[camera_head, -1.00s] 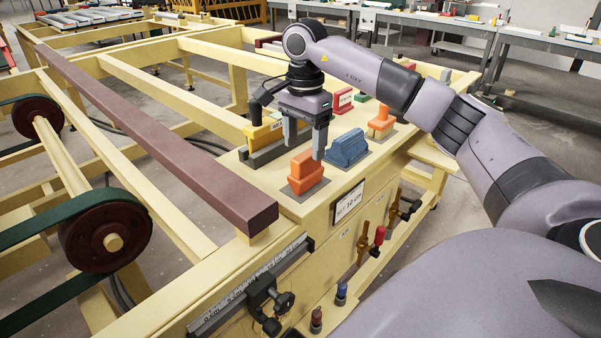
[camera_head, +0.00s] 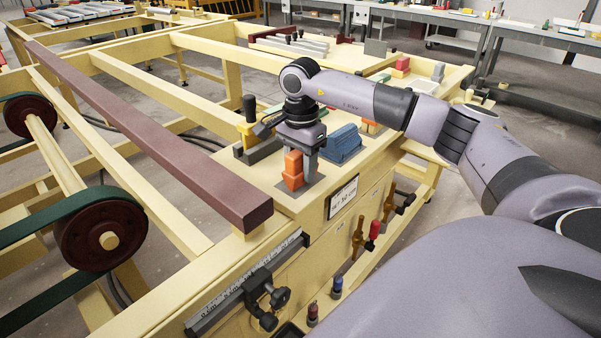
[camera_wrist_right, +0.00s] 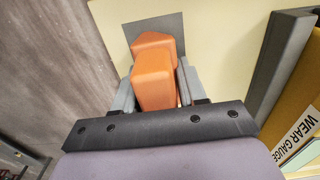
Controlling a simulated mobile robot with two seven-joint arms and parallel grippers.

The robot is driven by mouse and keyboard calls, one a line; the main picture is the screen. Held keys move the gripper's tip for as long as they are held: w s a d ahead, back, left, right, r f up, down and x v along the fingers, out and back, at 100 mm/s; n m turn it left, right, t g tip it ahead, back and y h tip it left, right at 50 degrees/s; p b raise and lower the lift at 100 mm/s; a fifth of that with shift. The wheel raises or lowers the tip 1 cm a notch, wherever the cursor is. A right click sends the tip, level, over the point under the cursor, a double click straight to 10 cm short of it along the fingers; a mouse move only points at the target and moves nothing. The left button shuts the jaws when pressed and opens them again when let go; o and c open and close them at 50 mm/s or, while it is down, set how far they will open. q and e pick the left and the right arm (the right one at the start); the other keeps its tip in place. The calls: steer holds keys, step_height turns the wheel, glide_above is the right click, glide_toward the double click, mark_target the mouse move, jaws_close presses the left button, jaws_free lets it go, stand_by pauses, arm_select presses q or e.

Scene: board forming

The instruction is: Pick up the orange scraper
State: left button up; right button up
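The orange scraper (camera_head: 292,172), a blocky orange piece, stands on a grey plate near the front corner of the cream bench. My right gripper (camera_head: 299,165) is lowered over it, pointing down. In the right wrist view the orange scraper (camera_wrist_right: 155,78) lies between the two grey fingers of my right gripper (camera_wrist_right: 156,92). A narrow cream gap shows beside the right finger, so the gripper looks open around the scraper. Its far side is partly hidden in the head view. My left gripper is not in view.
A blue block (camera_head: 342,145) stands close on the right. A grey and yellow gauge block (camera_head: 258,148) stands behind left; its label shows in the right wrist view. A long maroon beam (camera_head: 150,135) runs along the left of the bench.

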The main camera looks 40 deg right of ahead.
step_height(320, 180, up, 12)
steer(key=shift+w+f, duration=0.1)
step_height(320, 180, up, 8)
steer(key=p, duration=0.3)
stand_by(0.4)
